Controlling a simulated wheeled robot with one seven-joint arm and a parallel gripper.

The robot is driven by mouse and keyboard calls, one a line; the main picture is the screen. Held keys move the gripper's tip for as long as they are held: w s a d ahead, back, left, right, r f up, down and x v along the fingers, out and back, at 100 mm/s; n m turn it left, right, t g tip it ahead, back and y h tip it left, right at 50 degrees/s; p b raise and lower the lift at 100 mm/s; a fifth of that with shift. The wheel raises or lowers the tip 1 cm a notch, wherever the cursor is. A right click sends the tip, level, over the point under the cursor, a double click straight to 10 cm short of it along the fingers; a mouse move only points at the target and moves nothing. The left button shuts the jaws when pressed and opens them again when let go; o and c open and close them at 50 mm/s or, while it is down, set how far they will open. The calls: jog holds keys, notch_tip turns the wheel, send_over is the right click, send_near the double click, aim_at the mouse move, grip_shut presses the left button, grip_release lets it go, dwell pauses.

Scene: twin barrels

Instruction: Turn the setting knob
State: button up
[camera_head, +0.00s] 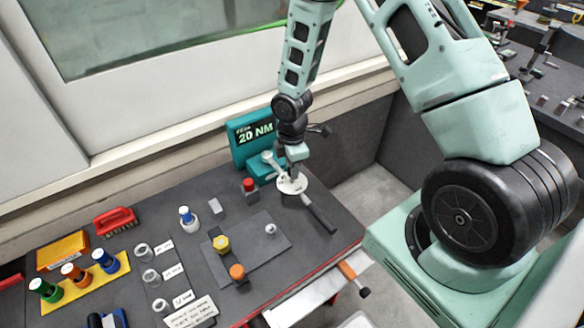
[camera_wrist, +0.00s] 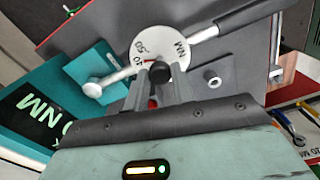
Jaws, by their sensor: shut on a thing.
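The setting knob (camera_wrist: 159,72) is a small dark knob at the middle of a white round dial (camera_wrist: 166,45) with black markings, partly covered by my fingers. The dial also shows in the head view (camera_head: 291,187), under my gripper (camera_head: 293,172). My gripper also shows in the wrist view (camera_wrist: 158,84), its fingers closed on the knob. The dial sits on a torque wrench, with its black handle (camera_wrist: 250,17) to one side and its silver head (camera_wrist: 93,88) at the teal tester. The tester's display (camera_head: 254,133) reads 20 NM.
A red button (camera_head: 249,185) stands left of the dial. A grey plate (camera_head: 250,254) with yellow and orange knobs lies in front. Sockets, a yellow rack (camera_head: 84,283) and a red-handled tool (camera_head: 115,221) fill the left. An orange-handled tool (camera_head: 349,272) lies at the front edge.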

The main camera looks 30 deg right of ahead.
jog(key=m+b, duration=0.1)
jog(key=m, duration=0.3)
jog(key=shift+m, duration=1.8)
jog(key=shift+w, duration=0.1)
jog(key=o, duration=1)
jog(key=shift+r+b, duration=0.1)
jog(key=shift+b, duration=0.2)
notch_tip(320, 180, up, 17)
jog(key=b, duration=0.1)
jog(key=shift+r, duration=0.2)
